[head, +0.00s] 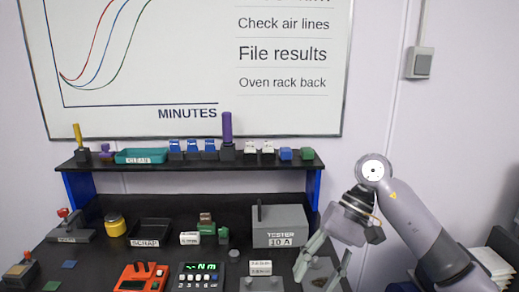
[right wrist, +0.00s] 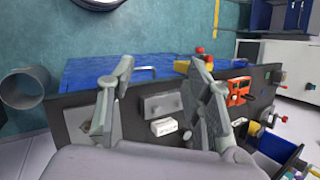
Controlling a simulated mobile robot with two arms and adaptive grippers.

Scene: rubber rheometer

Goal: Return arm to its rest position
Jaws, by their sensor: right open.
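My right arm comes in from the right in the head view, bent at a raised elbow. Its gripper (head: 322,274) points down over the front right part of the black bench (head: 235,262), in front of the grey tester box (head: 280,226). The two fingers are spread apart with nothing held between them. In the right wrist view the fingers of the right gripper (right wrist: 160,72) also stand wide apart, with the bench behind them. Whether the fingertips touch the bench top is not clear. My left gripper is not in view.
A grey block with a white label (head: 261,268) lies left of the gripper. A green-digit display (head: 199,274) and an orange device (head: 142,276) stand farther left. A shelf (head: 130,164) with small items runs along the back. Clear wall lies right of the shelf.

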